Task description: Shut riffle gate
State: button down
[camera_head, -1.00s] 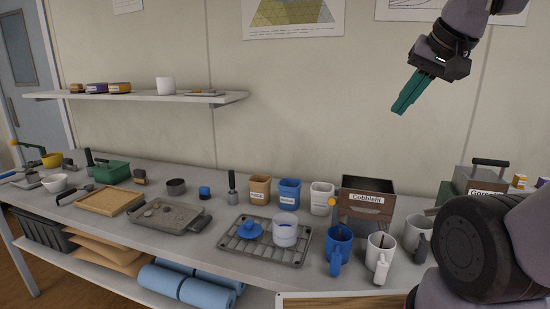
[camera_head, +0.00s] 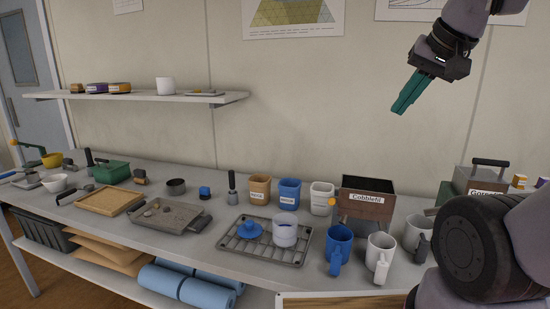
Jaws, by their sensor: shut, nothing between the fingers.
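A dark brown open-topped box (camera_head: 368,190) labelled "Cobblefil" stands on grey legs at the right of the bench; I take it to be the riffle box. A small orange knob (camera_head: 331,201) shows at its left side. Whether its gate is open or shut cannot be told from here, as its lower part is small and partly hidden by mugs. My gripper (camera_head: 402,104), with teal fingers, is shut and empty. It hangs in the air above and behind the box in the picture, well apart from it, pointing down and left.
A blue mug (camera_head: 340,247) and white mugs (camera_head: 381,252) stand before the box. Several cups (camera_head: 289,193) stand to its left. A wire rack (camera_head: 262,246) holds a blue lid and a white pot. A grey case (camera_head: 486,176) is to the right.

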aim_at(332, 201)
jog(key=j+z, duration=0.3)
jog(key=j, duration=0.3)
jog(key=j+z, duration=0.3)
jog(key=j, duration=0.25)
jog(key=k+j, duration=0.3)
jog(key=j, duration=0.15)
jog(key=k+j, duration=0.3)
jog(key=j, duration=0.15)
jog(key=k+j, duration=0.3)
jog(key=j, duration=0.15)
jog(key=z, duration=0.05)
